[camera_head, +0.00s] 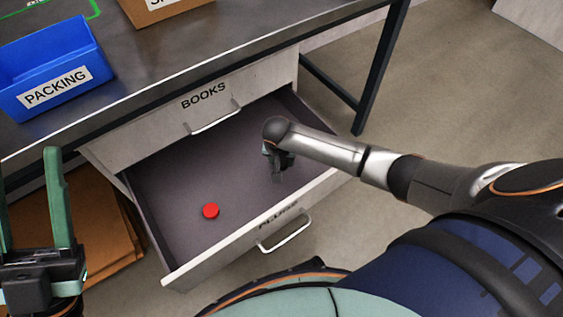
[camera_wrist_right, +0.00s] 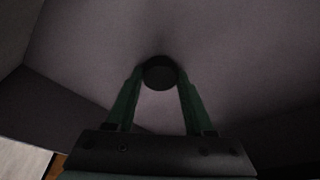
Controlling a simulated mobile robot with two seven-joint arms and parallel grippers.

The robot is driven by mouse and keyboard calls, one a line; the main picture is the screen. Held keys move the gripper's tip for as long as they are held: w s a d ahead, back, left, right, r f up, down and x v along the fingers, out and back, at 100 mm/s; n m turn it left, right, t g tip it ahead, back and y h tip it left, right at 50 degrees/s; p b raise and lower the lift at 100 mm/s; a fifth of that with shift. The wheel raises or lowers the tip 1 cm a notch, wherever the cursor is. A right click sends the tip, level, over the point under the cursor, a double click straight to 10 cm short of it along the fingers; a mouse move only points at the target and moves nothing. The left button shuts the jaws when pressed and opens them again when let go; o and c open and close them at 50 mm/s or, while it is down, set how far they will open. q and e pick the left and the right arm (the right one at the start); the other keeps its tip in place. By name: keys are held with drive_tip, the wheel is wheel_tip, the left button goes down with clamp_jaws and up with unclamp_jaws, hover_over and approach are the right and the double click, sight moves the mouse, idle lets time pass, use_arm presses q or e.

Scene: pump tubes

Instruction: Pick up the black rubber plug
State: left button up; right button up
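The black rubber plug (camera_wrist_right: 160,72) is a dark round piece in the right wrist view, at the fingertips of my right gripper (camera_wrist_right: 160,82). One green finger is on each side of it, very close; I cannot tell if they press on it. In the head view my right gripper (camera_head: 279,177) points down inside the open drawer, and the plug is hidden there. A red plug (camera_head: 210,211) lies on the drawer floor to the left. My left gripper (camera_head: 30,165) is open and empty at the left edge of the head view.
The open drawer (camera_head: 213,252) has low walls around the right gripper. Above it is a closed drawer labelled BOOKS (camera_head: 158,131). A blue PACKING bin (camera_head: 85,37) and a cardboard box (camera_head: 150,18) stand on the dark table. Brown cardboard (camera_head: 105,220) is at the lower left.

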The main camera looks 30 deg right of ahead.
clamp_jaws()
